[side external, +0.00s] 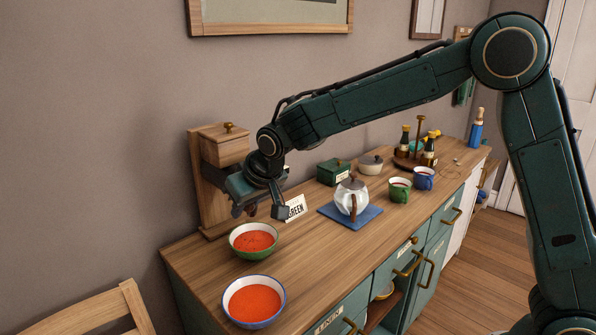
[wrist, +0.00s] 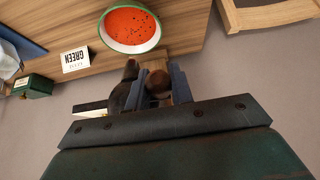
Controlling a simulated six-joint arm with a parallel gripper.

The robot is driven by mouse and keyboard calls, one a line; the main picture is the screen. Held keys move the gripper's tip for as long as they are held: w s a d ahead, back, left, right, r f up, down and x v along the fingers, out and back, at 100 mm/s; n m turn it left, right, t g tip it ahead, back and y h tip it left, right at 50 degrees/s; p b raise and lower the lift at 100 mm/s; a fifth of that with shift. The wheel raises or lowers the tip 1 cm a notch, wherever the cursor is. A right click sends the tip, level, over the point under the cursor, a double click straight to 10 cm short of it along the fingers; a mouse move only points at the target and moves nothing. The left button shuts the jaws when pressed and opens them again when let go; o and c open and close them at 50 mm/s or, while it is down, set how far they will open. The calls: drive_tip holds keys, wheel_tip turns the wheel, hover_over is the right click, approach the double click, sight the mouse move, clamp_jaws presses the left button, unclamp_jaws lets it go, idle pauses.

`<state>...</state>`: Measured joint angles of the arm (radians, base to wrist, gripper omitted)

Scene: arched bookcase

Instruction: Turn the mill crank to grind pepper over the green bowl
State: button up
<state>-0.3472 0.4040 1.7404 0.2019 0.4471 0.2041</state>
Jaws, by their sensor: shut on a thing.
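The wooden pepper mill (side external: 222,150), with a small brass knob on top, is fixed to an upright board at the left end of the counter. My gripper (wrist: 157,84) is shut on the brown round crank knob (wrist: 159,99) in the wrist view. In the side view my gripper (side external: 245,197) is in front of the mill and hides most of the crank. The green bowl (side external: 234,248) stands just below, holding red soup. In the wrist view the green bowl (wrist: 106,40) shows dark specks on the soup.
A blue bowl (side external: 228,311) of red soup stands nearer the front edge. A "GREEN" card (side external: 295,207) stands right of my gripper. Farther right are a teapot (side external: 351,196) on a blue cloth, a green box (side external: 333,172), mugs and bottles. A chair (side external: 105,310) is at lower left.

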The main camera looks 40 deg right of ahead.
drive_tip(key=shift+w+d+f, duration=0.15)
drive_tip(key=shift+d+f, duration=0.1)
drive_tip(key=shift+f, duration=0.3)
drive_tip(key=shift+d+f, duration=0.75)
drive_tip(key=shift+f, duration=0.2)
drive_tip(key=shift+d+f, duration=0.3)
drive_tip(key=shift+d, duration=0.25)
drive_tip(key=shift+d+f, duration=0.3)
drive_tip(key=shift+d, duration=0.2)
